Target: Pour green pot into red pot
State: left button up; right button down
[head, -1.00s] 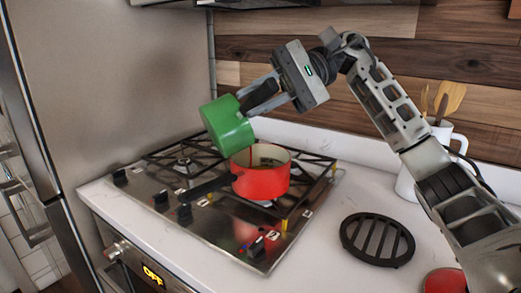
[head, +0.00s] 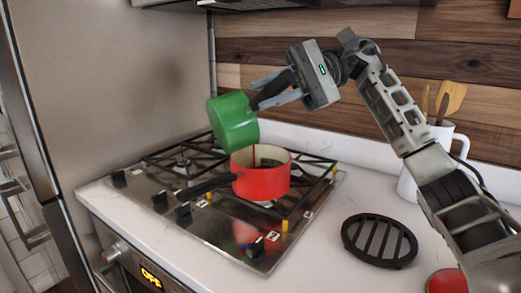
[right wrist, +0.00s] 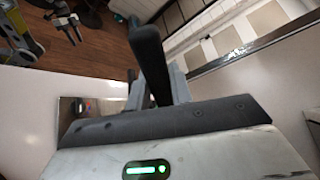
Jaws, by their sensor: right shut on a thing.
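The green pot (head: 233,122) is held in the air, tilted, above and behind the left part of the red pot. My right gripper (head: 262,96) is shut on its dark handle, which also shows in the right wrist view (right wrist: 151,65). The red pot (head: 262,181) stands upright on the stove (head: 225,230), its black handle pointing left. Something dark shows inside the red pot, and a thin dark line runs down inside its rim; I cannot tell what it is. The inside of the green pot is hidden. My left gripper is not in the head view.
A black round trivet (head: 379,241) lies on the white counter (head: 320,262) right of the stove. A white utensil holder (head: 441,150) stands at the back right. A red round thing (head: 447,281) is at the lower right edge. A steel wall is at left.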

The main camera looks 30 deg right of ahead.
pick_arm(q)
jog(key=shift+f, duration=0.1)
pick_arm(e)
jog(key=shift+d, duration=0.15)
pick_arm(q)
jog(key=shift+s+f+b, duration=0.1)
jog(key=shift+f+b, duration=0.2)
jog(key=shift+b, duration=0.25)
pick_arm(e)
jog(key=shift+s+d+r+y, duration=0.15)
jog(key=shift+d+y, duration=0.35)
jog(key=shift+d, duration=0.2)
pick_arm(q)
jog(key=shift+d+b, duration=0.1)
jog(key=shift+b, duration=0.2)
pick_arm(e)
jog(key=shift+d, duration=0.3)
pick_arm(q)
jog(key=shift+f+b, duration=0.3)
jog(key=shift+b, duration=0.1)
pick_arm(e)
jog(key=shift+s+d+y, duration=0.1)
jog(key=shift+d+y, duration=0.2)
jog(key=shift+y, duration=0.1)
pick_arm(q)
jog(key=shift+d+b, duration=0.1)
jog(key=shift+b, duration=0.35)
pick_arm(e)
jog(key=shift+d+y, duration=0.4)
